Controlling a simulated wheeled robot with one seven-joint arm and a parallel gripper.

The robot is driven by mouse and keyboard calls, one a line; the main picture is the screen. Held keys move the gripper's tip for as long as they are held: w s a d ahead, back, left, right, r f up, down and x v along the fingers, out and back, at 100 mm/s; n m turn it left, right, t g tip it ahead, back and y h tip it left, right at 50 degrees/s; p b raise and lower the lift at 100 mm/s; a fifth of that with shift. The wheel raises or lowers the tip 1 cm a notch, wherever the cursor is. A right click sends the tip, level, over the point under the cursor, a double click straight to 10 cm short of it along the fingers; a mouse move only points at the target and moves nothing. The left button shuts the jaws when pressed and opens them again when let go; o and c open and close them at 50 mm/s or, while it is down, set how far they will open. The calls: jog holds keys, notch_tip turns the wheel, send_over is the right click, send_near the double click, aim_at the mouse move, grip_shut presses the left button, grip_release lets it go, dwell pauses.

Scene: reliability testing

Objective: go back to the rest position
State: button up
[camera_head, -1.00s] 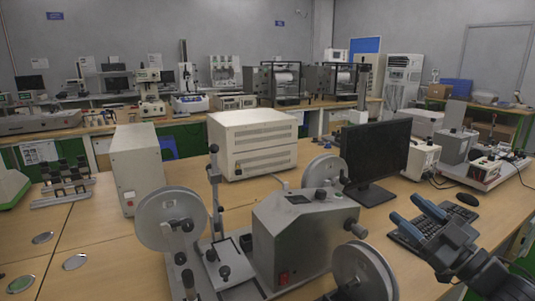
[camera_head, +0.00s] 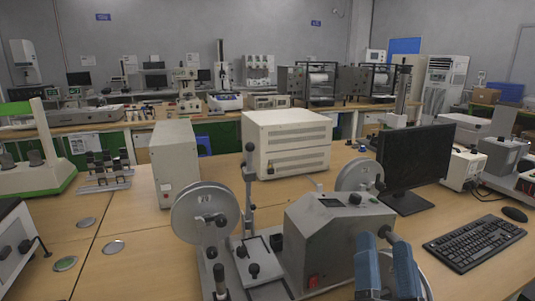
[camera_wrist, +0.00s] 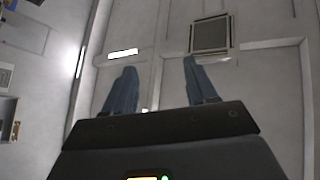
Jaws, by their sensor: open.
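My gripper (camera_head: 390,265) shows at the bottom right of the head view, its two blue fingers pointing up and apart, with nothing between them. It stands in front of the grey reel machine (camera_head: 335,225) and hides part of its right side. In the wrist view my gripper (camera_wrist: 157,88) is open and empty, with the ceiling behind its fingers.
A wooden bench (camera_head: 130,265) carries a beige box instrument (camera_head: 287,140), a smaller box (camera_head: 176,155), a black monitor (camera_head: 415,160), a keyboard (camera_head: 475,242) and a mouse (camera_head: 514,214). Several round metal discs lie at the left, where the bench top is partly clear.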

jog(key=s+f+n+g+y, duration=0.1)
jog(key=s+f+g, duration=0.2)
jog(key=s+f, duration=0.5)
jog(key=s+f+n+g, duration=0.1)
jog(key=s+f+g, duration=0.3)
jog(key=s, duration=0.7)
jog(key=s+d+f+n+g+y, duration=0.1)
jog(key=s+d+n, duration=0.1)
jog(key=s, duration=0.5)
jog(key=s+d+f+n+g+y, duration=0.1)
jog(key=s+d+n, duration=0.2)
jog(key=s, duration=0.4)
jog(key=shift+s+d+f+y, duration=0.25)
jog(key=shift+d+y, duration=0.15)
